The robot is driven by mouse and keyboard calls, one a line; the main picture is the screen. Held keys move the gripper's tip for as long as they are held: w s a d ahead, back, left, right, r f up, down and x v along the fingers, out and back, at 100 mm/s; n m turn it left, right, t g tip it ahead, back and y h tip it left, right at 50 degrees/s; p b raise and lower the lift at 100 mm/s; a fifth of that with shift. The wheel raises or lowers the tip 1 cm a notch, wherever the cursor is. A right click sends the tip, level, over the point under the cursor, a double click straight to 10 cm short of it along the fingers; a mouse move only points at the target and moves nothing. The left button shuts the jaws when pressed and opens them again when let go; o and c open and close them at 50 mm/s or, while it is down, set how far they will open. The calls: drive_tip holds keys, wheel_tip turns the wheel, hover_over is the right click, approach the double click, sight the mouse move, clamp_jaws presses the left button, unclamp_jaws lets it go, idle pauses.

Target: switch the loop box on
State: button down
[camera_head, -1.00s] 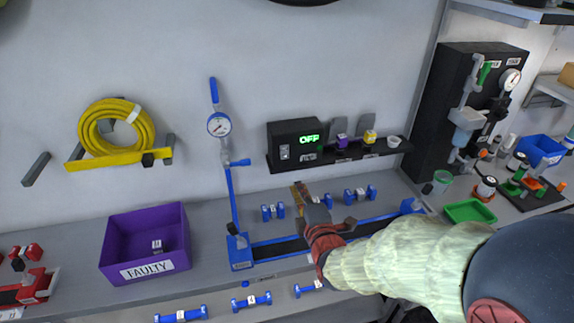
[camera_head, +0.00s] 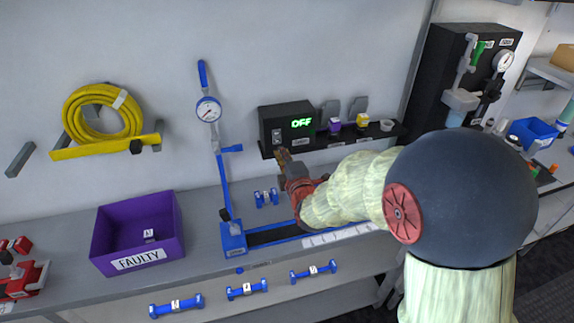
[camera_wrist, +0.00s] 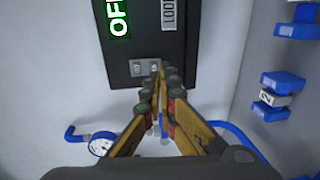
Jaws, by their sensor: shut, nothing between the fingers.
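The loop box (camera_head: 287,122) is a black box on a dark wall shelf. Its green display (camera_head: 301,123) reads OFF. A pale switch plate (camera_wrist: 144,67) is on its face; in the wrist view it lies just beyond my fingertips. My gripper (camera_head: 283,156) is shut and empty, just below the box's front in the head view. In the wrist view my gripper (camera_wrist: 160,75) has its tips overlapping the right edge of the switch plate. I cannot tell whether they touch it. The switch also shows in the head view (camera_head: 276,135), small, above the fingertips.
The shelf (camera_head: 350,141) also holds a purple block (camera_head: 335,125), a yellow block (camera_head: 362,120) and a white cup (camera_head: 387,125). A blue stand with a gauge (camera_head: 208,110) rises left of the box. A purple FAULTY bin (camera_head: 139,259) stands on the bench.

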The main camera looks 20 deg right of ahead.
sight(277, 142)
drive_tip(key=shift+w+f+b, duration=0.2)
drive_tip(key=shift+w+b, duration=0.1)
drive_tip(key=shift+w, duration=1.35)
drive_tip(key=shift+w+f+b, duration=0.25)
drive_tip(key=shift+w+b, duration=0.05)
drive_tip(key=shift+b, duration=0.3)
drive_tip(key=shift+w, duration=0.1)
